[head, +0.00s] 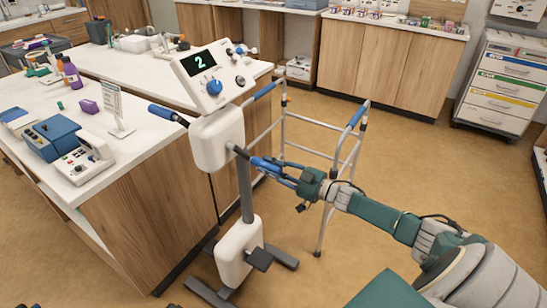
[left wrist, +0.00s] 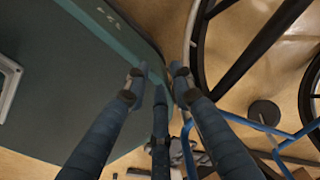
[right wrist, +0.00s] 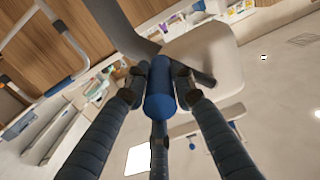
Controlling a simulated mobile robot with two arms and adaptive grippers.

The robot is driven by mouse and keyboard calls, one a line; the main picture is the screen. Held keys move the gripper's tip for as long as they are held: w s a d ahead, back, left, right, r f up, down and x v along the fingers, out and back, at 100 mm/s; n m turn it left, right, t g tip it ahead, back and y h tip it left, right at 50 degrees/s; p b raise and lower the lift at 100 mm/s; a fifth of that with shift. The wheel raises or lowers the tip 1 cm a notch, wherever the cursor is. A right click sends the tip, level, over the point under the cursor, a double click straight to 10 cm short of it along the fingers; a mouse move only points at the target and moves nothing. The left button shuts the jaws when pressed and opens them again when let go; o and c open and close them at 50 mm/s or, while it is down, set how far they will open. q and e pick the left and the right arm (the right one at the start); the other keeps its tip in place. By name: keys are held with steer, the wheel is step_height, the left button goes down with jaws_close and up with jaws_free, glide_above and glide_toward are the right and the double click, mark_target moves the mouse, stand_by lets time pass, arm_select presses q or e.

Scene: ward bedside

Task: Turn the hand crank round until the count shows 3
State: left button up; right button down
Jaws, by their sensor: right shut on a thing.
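The crank machine stands on a grey column, with a white console (head: 208,82) on top whose dark display (head: 198,62) shows a green 2. Its white crank housing (head: 217,138) has one blue-gripped handle (head: 168,114) out to the left and another blue handle (head: 263,163) out to the right. My right gripper (head: 277,169) is shut around the right handle. In the right wrist view the blue grip (right wrist: 160,88) lies between the fingers, in front of the white housing. My left gripper (left wrist: 157,76) shows only in its wrist view, fingers apart and empty.
A walker (head: 350,150) with blue grips stands just behind and right of the machine. A white-topped counter (head: 90,185) with devices and bottles is close on the left. Open floor (head: 410,170) lies to the right. A wheel rim (left wrist: 197,45) is near my left gripper.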

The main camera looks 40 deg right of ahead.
steer(key=shift+s+a+f, duration=0.35)
steer(key=shift+a+f, duration=0.3)
steer(key=shift+a, duration=0.1)
steer(key=s+a+p, duration=0.3)
steer(key=a+p, duration=0.3)
steer(key=a, duration=0.3)
steer(key=shift+s, duration=0.2)
